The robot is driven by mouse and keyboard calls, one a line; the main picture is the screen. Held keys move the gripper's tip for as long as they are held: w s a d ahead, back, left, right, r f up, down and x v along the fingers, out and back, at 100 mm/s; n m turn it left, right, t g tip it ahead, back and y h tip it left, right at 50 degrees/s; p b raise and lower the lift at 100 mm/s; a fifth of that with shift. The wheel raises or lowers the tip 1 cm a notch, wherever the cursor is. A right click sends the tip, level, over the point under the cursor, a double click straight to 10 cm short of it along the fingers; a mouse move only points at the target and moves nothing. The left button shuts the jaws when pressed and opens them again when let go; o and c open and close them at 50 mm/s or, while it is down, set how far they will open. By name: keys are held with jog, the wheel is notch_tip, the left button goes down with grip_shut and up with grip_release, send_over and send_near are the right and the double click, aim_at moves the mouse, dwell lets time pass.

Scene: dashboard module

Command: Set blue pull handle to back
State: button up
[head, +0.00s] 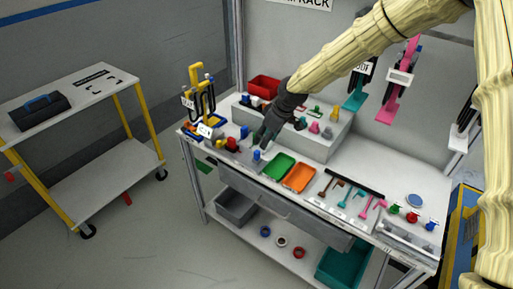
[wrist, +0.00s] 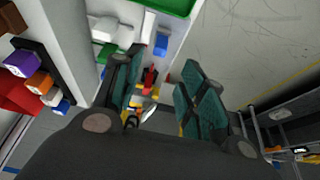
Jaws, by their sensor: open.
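A small blue handle (head: 256,155) stands near the table's front edge, left of the green tray. It seems to be the blue block (wrist: 161,44) beside the green tray in the wrist view. Another blue piece (head: 244,131) stands farther back, near a red knob (head: 232,143); I cannot tell for sure which blue piece is the pull handle. My gripper (head: 266,136) is above this left part of the table, just behind the front blue handle. In the wrist view its two fingers (wrist: 160,95) are apart with nothing held. Red and yellow parts show below between them.
The green tray (head: 279,166) and an orange tray (head: 299,178) lie to the right. A raised shelf (head: 318,143) with small coloured pieces and a red bin (head: 264,86) is behind. A yellow rack (head: 196,78) stands at the left end. A cart (head: 95,120) is farther left.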

aim_at(257, 151)
jog(key=shift+p+x, duration=1.45)
jog(key=shift+x, duration=3.8)
jog(key=shift+d+f, duration=0.15)
grip_shut()
